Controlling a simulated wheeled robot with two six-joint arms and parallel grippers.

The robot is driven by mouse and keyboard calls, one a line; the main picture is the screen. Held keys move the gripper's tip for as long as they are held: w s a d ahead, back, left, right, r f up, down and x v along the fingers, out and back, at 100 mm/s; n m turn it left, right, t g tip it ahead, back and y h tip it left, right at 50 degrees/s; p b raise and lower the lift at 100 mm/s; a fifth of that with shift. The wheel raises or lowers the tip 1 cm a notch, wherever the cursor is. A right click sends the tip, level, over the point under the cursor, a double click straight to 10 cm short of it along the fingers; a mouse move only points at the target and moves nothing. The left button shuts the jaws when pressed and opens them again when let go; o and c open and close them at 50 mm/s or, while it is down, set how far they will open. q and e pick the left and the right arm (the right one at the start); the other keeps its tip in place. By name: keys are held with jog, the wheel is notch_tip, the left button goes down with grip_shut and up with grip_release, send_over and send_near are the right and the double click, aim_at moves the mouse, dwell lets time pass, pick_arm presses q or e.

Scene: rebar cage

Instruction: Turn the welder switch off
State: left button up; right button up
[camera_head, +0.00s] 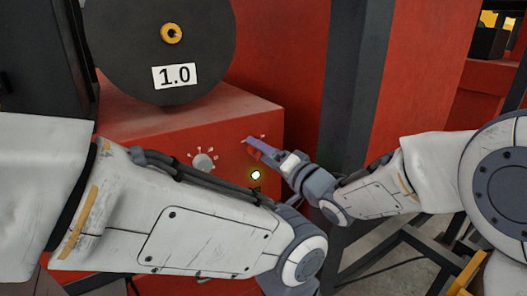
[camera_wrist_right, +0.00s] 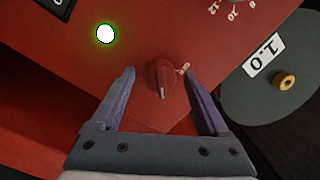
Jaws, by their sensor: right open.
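The welder (camera_head: 180,112) is a red box with a lit lamp (camera_head: 255,175) on its front. In the right wrist view, a round red switch knob (camera_wrist_right: 161,80) with a pale pointer line sits on the red panel, beside a small white mark. My right gripper (camera_wrist_right: 159,75) is open, with one purple finger on each side of the knob; whether they touch it I cannot tell. In the head view the right gripper (camera_head: 249,143) is at the front panel's upper right and largely covers the switch. My left arm crosses the foreground; its gripper is out of view.
A grey dial (camera_head: 203,162) with white marks is left of the lamp. The lamp glows white-green in the wrist view (camera_wrist_right: 106,33). A dark reel (camera_head: 165,65) labelled 1.0 stands on top of the welder. A dark post (camera_head: 355,75) rises to the right.

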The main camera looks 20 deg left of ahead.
grip_shut()
jog(key=shift+f, duration=0.1)
jog(key=n+b, duration=0.3)
jog(key=n, duration=0.1)
jog(key=n+h+b, duration=0.1)
jog(key=n+b, duration=0.1)
jog(key=n, duration=0.2)
jog(key=shift+n+b, duration=0.3)
jog(key=shift+b, duration=0.1)
jog(key=n+b, duration=0.3)
jog(key=n, duration=0.1)
jog(key=shift+s+n, duration=0.1)
jog(key=shift+n, duration=0.3)
jog(key=shift+n+t+h+b, duration=0.4)
jog(key=shift+n+h+b, duration=0.1)
jog(key=shift+n+b, duration=1)
jog(key=shift+n, duration=0.3)
